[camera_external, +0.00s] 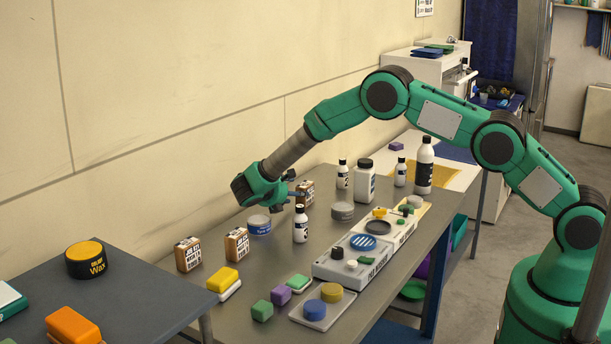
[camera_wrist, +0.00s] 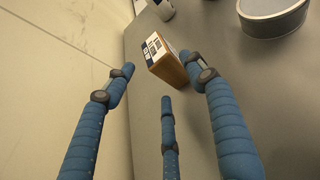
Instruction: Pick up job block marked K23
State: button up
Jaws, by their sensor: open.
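Three tan wooden job blocks with white printed labels stand on the grey table: a left one (camera_external: 188,254), a middle one (camera_external: 236,244), and one farther back (camera_external: 305,193) near the wall. Their markings are too small to read, so I cannot tell which is K23. My gripper (camera_external: 287,199) is low beside the back block, its blue fingers pointing at it. In the wrist view, my gripper (camera_wrist: 158,82) is open and empty, with three blue fingers spread. A labelled wooden block (camera_wrist: 168,62) stands just beyond the fingertips, between the two outer ones.
A round tin (camera_external: 259,225) and a white bottle (camera_external: 300,226) stand close to my gripper. A grey tin (camera_external: 342,211) is to the right. The wall (camera_external: 150,130) runs along the table's back. Several coloured blocks and trays fill the front; bare table lies between.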

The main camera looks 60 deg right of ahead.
dwell(0.3)
jog(key=shift+b+x, duration=0.55)
jog(key=shift+x, duration=2.05)
jog(key=shift+s, duration=0.1)
jog(key=c, duration=1)
